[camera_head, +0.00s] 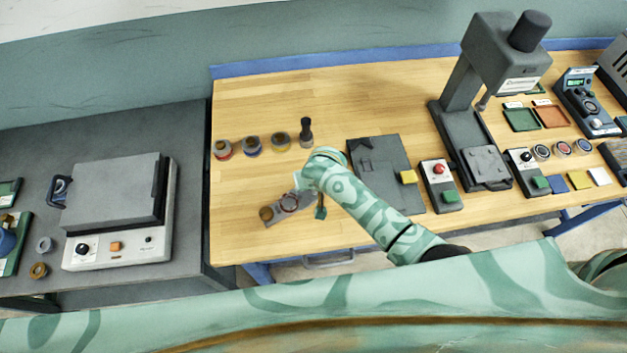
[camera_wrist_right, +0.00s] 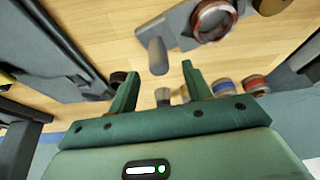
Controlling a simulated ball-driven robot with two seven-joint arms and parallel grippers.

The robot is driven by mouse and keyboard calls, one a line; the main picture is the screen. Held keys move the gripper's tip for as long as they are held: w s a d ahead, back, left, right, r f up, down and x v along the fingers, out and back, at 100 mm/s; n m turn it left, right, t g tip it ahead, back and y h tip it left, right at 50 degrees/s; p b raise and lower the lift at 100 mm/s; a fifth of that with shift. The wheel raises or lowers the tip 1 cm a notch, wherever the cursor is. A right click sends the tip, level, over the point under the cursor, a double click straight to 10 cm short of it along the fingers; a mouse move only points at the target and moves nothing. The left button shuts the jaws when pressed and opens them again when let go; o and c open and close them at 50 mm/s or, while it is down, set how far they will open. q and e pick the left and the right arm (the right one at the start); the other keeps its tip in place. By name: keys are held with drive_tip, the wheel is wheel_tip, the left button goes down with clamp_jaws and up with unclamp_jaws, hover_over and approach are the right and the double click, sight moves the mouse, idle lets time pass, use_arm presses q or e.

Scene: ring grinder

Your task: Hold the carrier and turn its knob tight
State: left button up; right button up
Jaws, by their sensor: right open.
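The carrier (camera_head: 277,211) is a grey plate lying on the wooden table, with a copper-coloured ring on it. Its right end is hidden by my right arm in the head view. In the right wrist view the carrier (camera_wrist_right: 182,26) shows at the top, with a grey cylindrical knob (camera_wrist_right: 157,57) sticking out at its near end. My right gripper (camera_wrist_right: 160,72) is open, its two green fingers pointing toward the knob, which appears just beyond the fingertips and between them. Whether they touch it I cannot tell. My left gripper is not in view.
Several small ring pots (camera_head: 252,145) and a dark-handled stamp (camera_head: 306,134) stand behind the carrier. A dark plate (camera_head: 380,170) and a control box (camera_head: 439,186) lie to the right, beside a press (camera_head: 470,140). Table around the carrier's left is clear.

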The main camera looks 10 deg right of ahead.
drive_tip(key=shift+x, duration=1.75)
